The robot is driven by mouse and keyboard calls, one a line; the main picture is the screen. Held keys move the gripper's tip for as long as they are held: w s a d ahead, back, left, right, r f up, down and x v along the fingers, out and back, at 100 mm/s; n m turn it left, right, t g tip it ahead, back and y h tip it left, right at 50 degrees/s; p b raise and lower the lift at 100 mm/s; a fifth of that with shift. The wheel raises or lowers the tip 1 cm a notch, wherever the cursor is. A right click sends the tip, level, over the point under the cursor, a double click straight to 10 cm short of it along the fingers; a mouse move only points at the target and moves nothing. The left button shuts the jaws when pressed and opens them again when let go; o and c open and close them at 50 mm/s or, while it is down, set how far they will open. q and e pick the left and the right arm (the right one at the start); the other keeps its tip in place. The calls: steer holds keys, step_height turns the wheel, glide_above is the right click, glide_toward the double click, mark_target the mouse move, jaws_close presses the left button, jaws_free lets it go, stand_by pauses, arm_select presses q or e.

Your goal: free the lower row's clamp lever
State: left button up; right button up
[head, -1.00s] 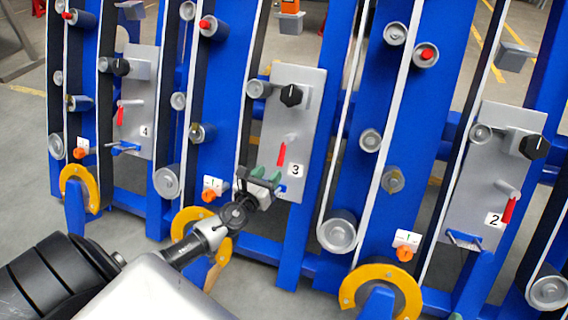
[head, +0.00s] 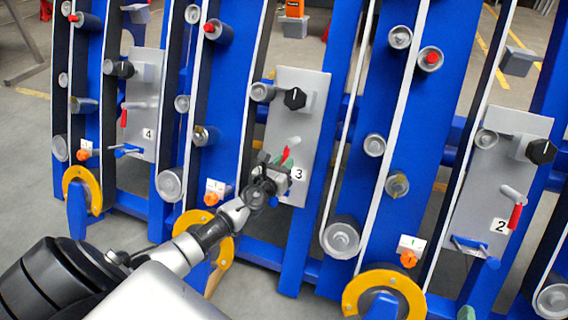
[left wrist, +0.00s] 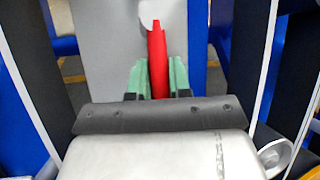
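Panel 3 (head: 311,120) is a grey plate between blue uprights, with a black knob (head: 294,98) at its top. Its red lever (head: 286,153) hangs from a pale pivot, partly hidden by my gripper. My left gripper (head: 277,158) is at this lever. In the left wrist view the red lever (left wrist: 157,55) stands between the two green fingertips (left wrist: 158,78), one close against each side, with no clear gap. A blue handle (head: 275,202) lies below, mostly hidden. A green tip at the bottom edge looks like part of my right gripper (head: 466,313).
Panel 4 (head: 145,85) at the left and panel 2 (head: 492,160) at the right carry similar red levers. Belts, rollers and blue uprights surround the panels. Yellow wheel guards (head: 383,292) stand low in front. An orange knob (head: 214,197) is left of my gripper.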

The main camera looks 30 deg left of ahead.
arm_select(q)
jaws_close()
steer(key=shift+d, duration=0.1)
steer(key=shift+d+n+y, duration=0.2)
steer(key=shift+n+y, duration=0.3)
steer(key=shift+n, duration=0.2)
steer(key=w+d+r+n+g+y+p, duration=0.2)
steer(key=n+y, duration=0.6)
steer(key=n, duration=1)
steer(key=shift+w+d+r+n+g+p, duration=0.3)
steer(key=shift+w+d+r+g, duration=0.65)
steer(key=shift+g, duration=0.95)
arm_select(e)
steer(key=s+d+f+g+h, duration=0.2)
steer(key=s+f+g, duration=0.2)
steer(key=f+g, duration=0.2)
steer(key=shift+s+d+f+g, duration=0.25)
steer(key=shift+s+f+g, duration=0.05)
steer(key=shift+g, duration=0.1)
arm_select(q)
steer(key=shift+s+d+f, duration=0.1)
steer(key=shift+s+d, duration=0.1)
steer(key=shift+s, duration=0.1)
